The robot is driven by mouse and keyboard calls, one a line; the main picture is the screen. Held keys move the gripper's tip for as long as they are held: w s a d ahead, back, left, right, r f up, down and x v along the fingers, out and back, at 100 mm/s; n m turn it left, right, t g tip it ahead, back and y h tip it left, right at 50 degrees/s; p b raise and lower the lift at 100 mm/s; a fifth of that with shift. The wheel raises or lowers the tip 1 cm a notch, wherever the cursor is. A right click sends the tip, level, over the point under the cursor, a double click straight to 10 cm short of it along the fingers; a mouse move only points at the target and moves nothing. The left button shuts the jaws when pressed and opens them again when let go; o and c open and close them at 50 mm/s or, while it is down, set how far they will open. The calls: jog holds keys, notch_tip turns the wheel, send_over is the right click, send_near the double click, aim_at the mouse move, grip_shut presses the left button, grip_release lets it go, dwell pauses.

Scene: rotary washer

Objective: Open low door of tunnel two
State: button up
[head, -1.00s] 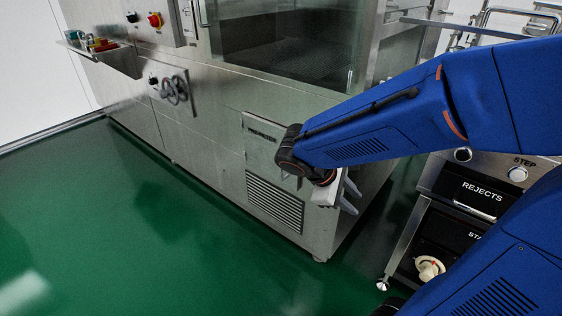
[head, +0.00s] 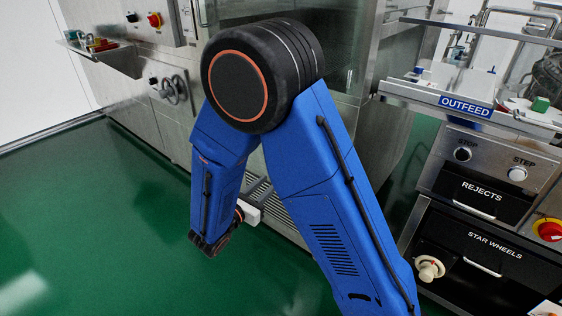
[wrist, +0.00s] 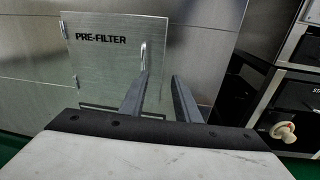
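The low door is a steel panel marked PRE-FILTER (wrist: 100,62) in the wrist view, with a thin upright handle (wrist: 143,55) near its right edge. It looks closed. My gripper (wrist: 159,76) is open, its two fingers pointing at the panel. The left fingertip is in line with the handle's lower end; I cannot tell whether it touches. The right finger lies right of the panel's edge, and nothing is seen between the fingers. In the head view my gripper (head: 260,188) is low in front of the machine, and my arm hides most of the door.
A louvred grille (head: 284,218) sits low on the machine. At right stands a cabinet with REJECTS (head: 480,195) and STAR WHEELS drawers, a white knob (head: 429,268) and an OUTFEED ledge (head: 465,106). Green floor (head: 100,220) is free at left.

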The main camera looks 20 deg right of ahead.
jog(key=shift+n+t+y, duration=0.4)
jog(key=shift+n+t, duration=0.4)
jog(key=x, duration=0.5)
jog(key=w+a+f+x, duration=0.1)
jog(key=x, duration=0.4)
jog(key=w+a+x, duration=0.1)
jog(key=x, duration=0.5)
jog(key=shift+a+f, duration=0.1)
jog(key=shift+f, duration=0.1)
grip_shut()
